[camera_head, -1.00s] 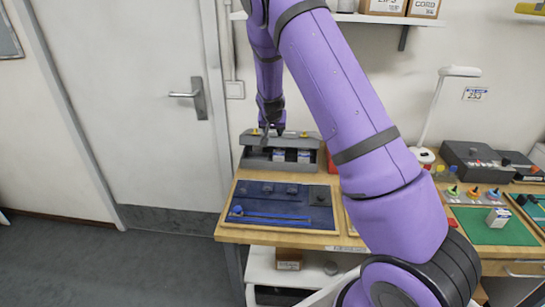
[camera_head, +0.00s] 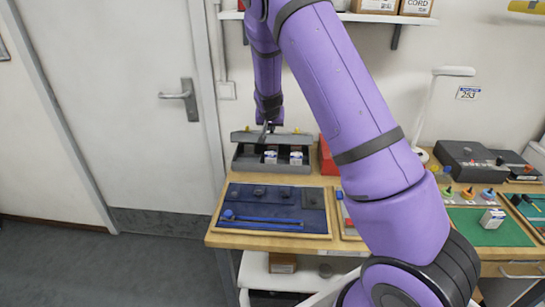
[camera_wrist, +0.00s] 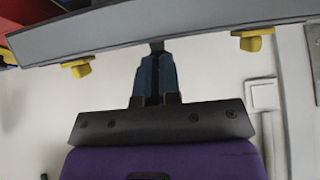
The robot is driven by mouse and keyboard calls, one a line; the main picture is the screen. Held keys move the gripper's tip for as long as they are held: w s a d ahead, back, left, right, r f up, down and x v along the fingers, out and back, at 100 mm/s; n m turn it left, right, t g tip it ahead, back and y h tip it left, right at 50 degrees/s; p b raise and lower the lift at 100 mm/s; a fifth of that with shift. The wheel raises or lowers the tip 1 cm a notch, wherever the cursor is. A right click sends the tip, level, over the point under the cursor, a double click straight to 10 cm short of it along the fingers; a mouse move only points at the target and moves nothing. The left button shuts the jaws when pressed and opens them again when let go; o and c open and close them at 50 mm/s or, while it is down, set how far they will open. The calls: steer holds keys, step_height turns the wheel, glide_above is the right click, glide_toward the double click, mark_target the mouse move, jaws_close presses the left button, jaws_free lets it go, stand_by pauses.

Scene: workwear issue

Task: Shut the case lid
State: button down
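The grey case (camera_head: 240,165) stands at the back left of the bench with its lid (camera_head: 300,137) raised, so the inside shows. White-and-blue boxes (camera_head: 270,157) sit inside it. My gripper (camera_head: 267,127) is at the lid, near its middle, in the head view. In the wrist view the grey lid (camera_wrist: 200,33) crosses the top, with a yellow latch at each side (camera_wrist: 78,68). My gripper (camera_wrist: 157,52) points at the lid's edge with its dark blue fingers together. I cannot tell whether the tips touch the lid.
A blue mat in a wooden tray (camera_head: 270,235) lies in front of the case. A red box (camera_head: 328,157) stands close on its right. A shelf with cartons (camera_head: 375,5) is above. A green mat (camera_head: 480,232) and a lamp (camera_head: 432,105) are to the right.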

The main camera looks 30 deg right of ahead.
steer(key=shift+w+d+r, duration=0.1)
steer(key=shift+d+r, duration=0.05)
steer(key=shift+d, duration=0.25)
steer(key=shift+w+d+r, duration=0.1)
steer(key=shift+d+r, duration=0.05)
steer(key=shift+d, duration=0.25)
steer(key=shift+w+d+r, duration=0.15)
steer(key=shift+r, duration=0.5)
steer(key=shift+a+r, duration=0.25)
steer(key=shift+r, duration=0.55)
steer(key=shift+a+r, duration=0.15)
steer(key=shift+a, duration=0.15)
steer(key=shift+a, duration=0.1)
